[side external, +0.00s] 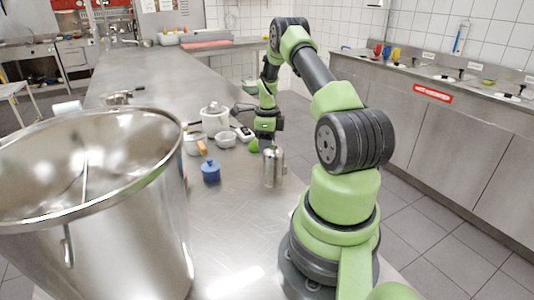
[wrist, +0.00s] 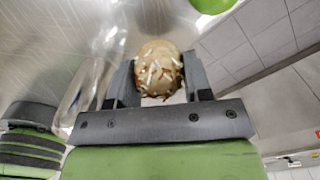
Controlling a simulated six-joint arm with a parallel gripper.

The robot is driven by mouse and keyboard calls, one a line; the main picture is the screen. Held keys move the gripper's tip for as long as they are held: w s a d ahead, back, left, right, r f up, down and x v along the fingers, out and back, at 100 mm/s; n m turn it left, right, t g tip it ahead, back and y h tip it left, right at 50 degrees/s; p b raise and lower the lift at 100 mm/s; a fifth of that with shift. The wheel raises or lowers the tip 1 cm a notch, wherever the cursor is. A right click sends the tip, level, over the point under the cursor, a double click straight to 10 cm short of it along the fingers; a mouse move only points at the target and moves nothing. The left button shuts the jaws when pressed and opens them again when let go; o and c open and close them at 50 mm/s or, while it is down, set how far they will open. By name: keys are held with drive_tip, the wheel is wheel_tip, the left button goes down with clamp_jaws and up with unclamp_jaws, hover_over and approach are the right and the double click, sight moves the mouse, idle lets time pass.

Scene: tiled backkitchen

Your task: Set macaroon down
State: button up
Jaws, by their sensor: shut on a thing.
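The macaroon (wrist: 160,68) is a round tan piece with pale and brown flecks on it, seen in the wrist view. My gripper (wrist: 159,78) is shut on it, with one dark finger on each side. In the side external view my arm's end is low over the steel counter (side external: 235,225), just behind a metal canister (side external: 273,168). The macaroon cannot be made out there. Whether it touches the counter cannot be told.
A green round thing (side external: 253,146) is beside my gripper; it also shows in the wrist view (wrist: 212,4). A large steel vat (side external: 120,235) fills the front left.

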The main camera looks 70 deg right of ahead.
drive_tip(key=shift+f, duration=1.7)
drive_tip(key=shift+f, duration=0.1)
drive_tip(key=o, duration=0.9)
